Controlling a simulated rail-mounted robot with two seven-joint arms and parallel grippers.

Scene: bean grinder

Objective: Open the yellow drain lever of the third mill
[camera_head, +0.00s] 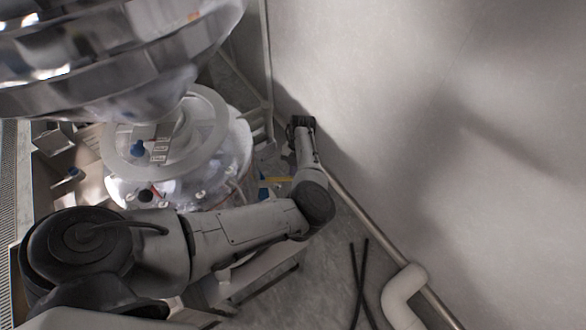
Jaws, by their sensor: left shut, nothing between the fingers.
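The mill (225,165) is a shiny rounded vessel with a pale ring on top, in the left half of the head view. I cannot tell from this view whether it is the third one. My left arm reaches across from the lower left. Its gripper (301,121) is a small dark shape at the far end, beyond the yellow bar and apart from it. It is shut and empty. My right gripper is out of view.
A large polished metal hopper (110,60) hangs over the mill at the upper left. A grey wall (430,130) closes off the right side. A pale pipe (402,295) and dark cables (358,280) are at the lower right. Grey floor shows between arm and wall.

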